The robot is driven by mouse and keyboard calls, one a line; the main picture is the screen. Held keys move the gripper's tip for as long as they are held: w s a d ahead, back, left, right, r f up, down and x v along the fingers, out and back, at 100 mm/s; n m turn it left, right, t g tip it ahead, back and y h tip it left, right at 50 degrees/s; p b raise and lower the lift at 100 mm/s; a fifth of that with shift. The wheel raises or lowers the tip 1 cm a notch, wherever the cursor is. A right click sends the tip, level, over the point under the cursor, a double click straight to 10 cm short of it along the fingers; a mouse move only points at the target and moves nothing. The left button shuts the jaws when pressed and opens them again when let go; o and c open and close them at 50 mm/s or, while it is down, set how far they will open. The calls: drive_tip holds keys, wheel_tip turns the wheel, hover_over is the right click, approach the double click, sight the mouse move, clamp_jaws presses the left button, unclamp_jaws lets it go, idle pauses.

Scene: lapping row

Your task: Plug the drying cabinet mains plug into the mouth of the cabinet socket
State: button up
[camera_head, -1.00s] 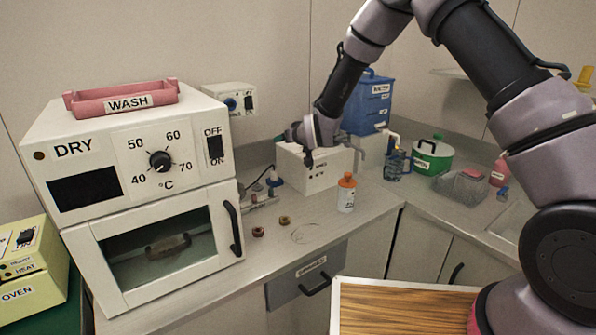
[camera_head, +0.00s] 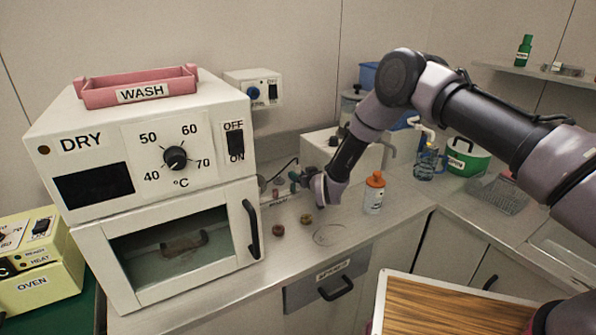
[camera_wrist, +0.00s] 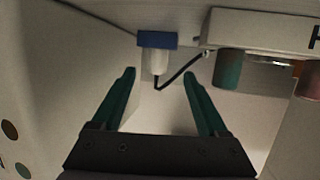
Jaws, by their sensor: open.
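The plug (camera_wrist: 156,63) shows in the wrist view as a pale body against a blue block (camera_wrist: 157,40), with a dark cable curving away to the right. I take it for the drying cabinet mains plug. My gripper (camera_wrist: 160,72) is open, its two green fingertips left and right of the plug and seemingly just short of it. In the head view my gripper (camera_head: 296,181) is low over the counter, right of the drying cabinet (camera_head: 160,190), and hides the plug. The cabinet socket (camera_head: 254,93), with a blue round mouth, is on the pale wall box marked DRY.
A labelled pale strip (camera_wrist: 265,30) with green and reddish cylinders lies right of the plug in the wrist view. Brown rings (camera_head: 278,231) and an orange-capped bottle (camera_head: 374,193) stand on the counter. A white box (camera_head: 325,152) is behind my gripper.

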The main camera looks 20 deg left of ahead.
sight(299, 169)
drive_tip(key=x, duration=0.5)
drive_tip(key=shift+w+r, duration=0.2)
clamp_jaws()
